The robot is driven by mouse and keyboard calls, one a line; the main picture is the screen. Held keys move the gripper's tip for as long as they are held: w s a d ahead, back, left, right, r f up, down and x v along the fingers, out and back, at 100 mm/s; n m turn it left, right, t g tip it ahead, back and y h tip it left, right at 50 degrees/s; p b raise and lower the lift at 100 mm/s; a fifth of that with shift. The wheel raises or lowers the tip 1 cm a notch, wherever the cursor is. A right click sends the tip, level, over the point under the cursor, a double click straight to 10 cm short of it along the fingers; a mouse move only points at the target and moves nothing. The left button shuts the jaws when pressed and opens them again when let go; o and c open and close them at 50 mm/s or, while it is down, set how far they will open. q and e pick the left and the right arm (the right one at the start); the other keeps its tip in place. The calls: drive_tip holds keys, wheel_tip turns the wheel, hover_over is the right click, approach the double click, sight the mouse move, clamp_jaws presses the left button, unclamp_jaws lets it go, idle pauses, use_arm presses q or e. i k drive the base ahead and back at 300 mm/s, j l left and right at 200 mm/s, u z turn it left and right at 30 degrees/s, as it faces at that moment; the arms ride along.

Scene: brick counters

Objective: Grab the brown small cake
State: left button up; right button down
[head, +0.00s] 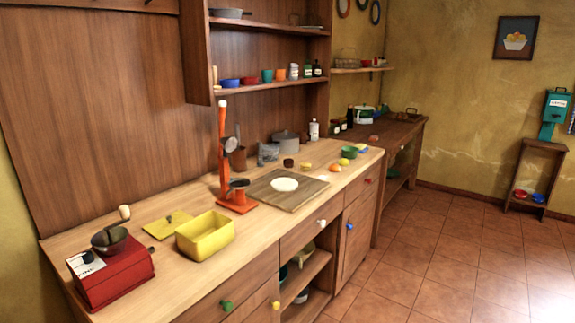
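A small dark brown round item (288,163) stands on the wooden counter (150,285), behind the cutting board and in front of the grey pot. It may be the brown small cake, but it is too small to tell for sure. A reddish-brown lump (374,139) lies on the darker far counter, and I cannot tell what it is. Neither of my grippers shows in the head view.
A cutting board (262,197) with a white disc, an orange juicer (236,205), a yellow box (206,236) and a red grinder (112,272) stand on the counter. A grey pot (286,140) is behind. The tiled floor (450,260) at right is clear.

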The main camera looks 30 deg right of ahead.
sight(289, 163)
drive_tip(key=i+l+u, duration=0.15)
drive_tip(key=l, duration=0.6)
drive_tip(key=i+l+u, duration=0.2)
drive_tip(key=l, duration=0.6)
drive_tip(key=i+l+u, duration=0.15)
drive_tip(key=l, duration=0.65)
drive_tip(key=i+l+u, duration=0.15)
drive_tip(key=l, duration=0.65)
drive_tip(key=i+l+u, duration=0.15)
drive_tip(key=l, duration=0.65)
